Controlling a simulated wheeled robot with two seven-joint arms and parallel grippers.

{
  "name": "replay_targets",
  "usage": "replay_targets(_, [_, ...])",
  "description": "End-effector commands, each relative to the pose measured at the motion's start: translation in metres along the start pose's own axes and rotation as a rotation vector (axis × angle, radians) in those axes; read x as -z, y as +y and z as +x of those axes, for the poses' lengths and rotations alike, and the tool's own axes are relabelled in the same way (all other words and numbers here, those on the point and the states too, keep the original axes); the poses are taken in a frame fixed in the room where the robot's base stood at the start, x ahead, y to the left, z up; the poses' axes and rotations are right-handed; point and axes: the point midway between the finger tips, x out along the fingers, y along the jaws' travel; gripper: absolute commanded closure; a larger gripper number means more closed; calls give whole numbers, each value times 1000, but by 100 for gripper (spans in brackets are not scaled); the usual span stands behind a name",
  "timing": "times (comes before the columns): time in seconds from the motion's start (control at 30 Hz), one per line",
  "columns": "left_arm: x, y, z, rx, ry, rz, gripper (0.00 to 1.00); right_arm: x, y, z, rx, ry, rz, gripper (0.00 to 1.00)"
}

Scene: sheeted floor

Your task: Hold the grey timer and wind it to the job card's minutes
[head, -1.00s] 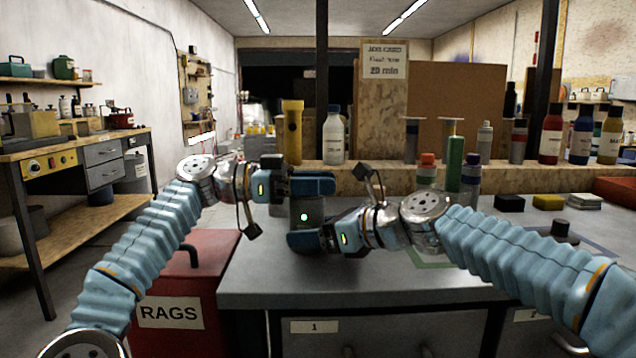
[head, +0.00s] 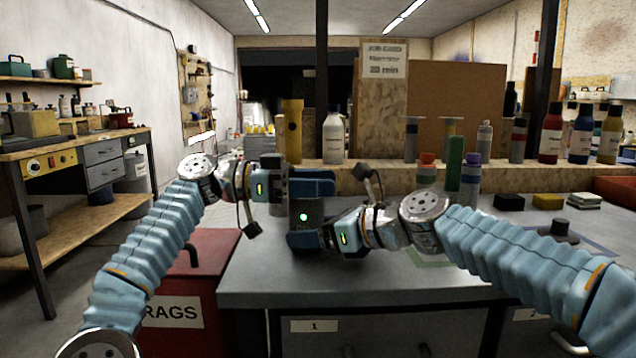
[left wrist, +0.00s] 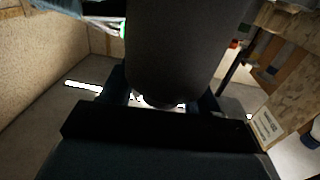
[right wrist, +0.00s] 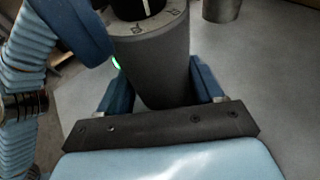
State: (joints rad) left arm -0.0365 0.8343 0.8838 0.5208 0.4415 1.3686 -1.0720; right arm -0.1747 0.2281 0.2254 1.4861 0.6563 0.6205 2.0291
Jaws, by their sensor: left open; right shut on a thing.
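The grey timer (head: 304,207) is upright above the front left of the grey bench, a green light on its side. My right gripper (head: 308,240) is shut on its lower body. The right wrist view shows the timer's body (right wrist: 155,65) between the fingers, with a black knob (right wrist: 136,8) and a numbered dial on top, cut by the frame edge. My left gripper (head: 314,183) is open at the timer's top, its fingers beside the knob end. The left wrist view shows the dark timer body (left wrist: 185,50) close up; the knob's setting is unclear. The job card (head: 384,60) reads 20 min.
The grey bench (head: 260,280) has bare room in front of the grippers. Bottles and tubes (head: 333,138) stand on the ledge behind. A red rags bin (head: 215,260) stands left of the bench. Sponges (head: 548,202) lie at the right.

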Motion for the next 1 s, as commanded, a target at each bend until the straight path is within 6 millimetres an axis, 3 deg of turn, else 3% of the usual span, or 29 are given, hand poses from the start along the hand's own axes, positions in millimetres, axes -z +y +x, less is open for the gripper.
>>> replay_targets(0.13, [0,-1,-10,4,1,0,39,-1,0,0,1,-2,0,66])
replay_targets(0.37, [0,-1,-53,3,2,-1,39,-1,0,-1,1,-2,0,66])
replay_targets(0.5, [0,-1,-67,0,2,0,39,-1,0,-1,1,-2,0,66])
replay_targets(1.0, [1,-1,-80,11,8,-5,40,-1,0,-1,1,-2,0,66])
